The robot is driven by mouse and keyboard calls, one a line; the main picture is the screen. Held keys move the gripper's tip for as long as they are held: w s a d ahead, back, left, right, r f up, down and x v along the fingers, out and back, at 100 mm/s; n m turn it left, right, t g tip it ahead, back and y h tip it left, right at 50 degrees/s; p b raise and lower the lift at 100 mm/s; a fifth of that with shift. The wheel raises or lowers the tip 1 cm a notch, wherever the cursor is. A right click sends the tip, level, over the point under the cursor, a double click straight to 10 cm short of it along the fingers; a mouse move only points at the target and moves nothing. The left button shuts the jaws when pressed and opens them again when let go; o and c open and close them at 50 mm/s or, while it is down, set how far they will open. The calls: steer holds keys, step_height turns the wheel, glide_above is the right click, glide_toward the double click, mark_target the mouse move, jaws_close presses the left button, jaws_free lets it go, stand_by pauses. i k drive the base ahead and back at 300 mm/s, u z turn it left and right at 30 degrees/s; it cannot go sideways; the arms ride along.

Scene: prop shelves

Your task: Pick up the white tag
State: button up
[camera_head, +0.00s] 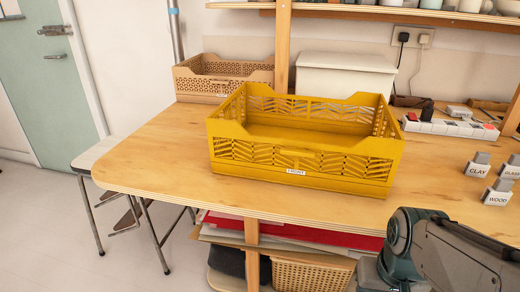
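Several small white tags with grey upper parts stand at the right side of the wooden table. One reads CLAY (476,170), one reads WOOD (496,198), and one reads GLASS (511,172), close to the right edge of the picture. A flat white label (296,172) is also on the front of the yellow crate. I cannot tell which of these is the white tag of the task. Part of my arm fills the lower right corner, in front of the table edge. My gripper's fingers do not show.
The empty yellow crate (300,185) stands mid-table. Behind it are a tan crate (190,84), a white box (345,77) and a power strip (450,128). A wooden post (281,45) rises at the back. The table's left part is clear. A stool (92,155) stands left.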

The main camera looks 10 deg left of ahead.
mark_target(499, 194)
steer(key=u, duration=0.25)
steer(key=k, duration=0.7)
steer(key=z, duration=0.8)
steer(key=i, duration=0.5)
steer(key=z, duration=0.05)
